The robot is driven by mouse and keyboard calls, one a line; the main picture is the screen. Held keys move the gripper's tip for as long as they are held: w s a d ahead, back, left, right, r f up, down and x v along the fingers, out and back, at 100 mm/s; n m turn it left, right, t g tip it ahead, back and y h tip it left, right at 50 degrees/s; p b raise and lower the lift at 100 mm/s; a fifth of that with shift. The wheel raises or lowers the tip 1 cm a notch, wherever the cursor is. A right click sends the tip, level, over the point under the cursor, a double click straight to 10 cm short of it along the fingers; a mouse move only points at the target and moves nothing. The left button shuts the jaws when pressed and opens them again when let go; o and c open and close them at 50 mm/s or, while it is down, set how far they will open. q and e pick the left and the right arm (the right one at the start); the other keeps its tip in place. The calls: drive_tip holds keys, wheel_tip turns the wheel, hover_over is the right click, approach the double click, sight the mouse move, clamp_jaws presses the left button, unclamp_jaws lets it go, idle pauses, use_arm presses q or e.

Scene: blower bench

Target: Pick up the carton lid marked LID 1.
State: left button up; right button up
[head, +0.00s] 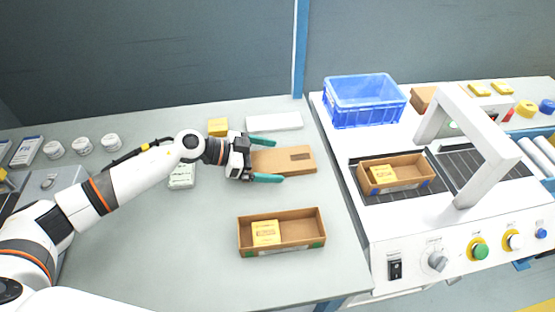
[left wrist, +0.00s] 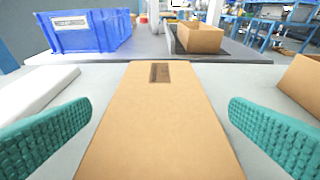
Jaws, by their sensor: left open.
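The carton lid (head: 286,160) is a flat brown cardboard piece lying on the grey bench, with a dark label near its right end. It also fills the middle of the left wrist view (left wrist: 155,125), where its label is too small to read. My left gripper (head: 266,160) is open, its two teal fingers on either side of the lid's near end. In the left wrist view the fingers (left wrist: 160,135) stand apart from the lid's edges with nothing between them and it. My right gripper is not in view.
An open carton (head: 300,232) holding a yellow box sits in front of the lid. A white flat piece (head: 274,121) and a yellow block (head: 218,126) lie behind. A blue crate (head: 364,101) and a white machine (head: 420,225) with another carton (head: 405,173) stand right.

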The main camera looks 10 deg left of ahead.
use_arm(q)
drive_tip(key=shift+w+d+f, duration=0.2)
drive_tip(key=shift+w+d, duration=0.05)
drive_tip(key=shift+d, duration=0.2)
drive_tip(key=c, duration=1.1)
drive_tip(key=shift+o, duration=0.2)
drive_tip(key=shift+r, duration=0.1)
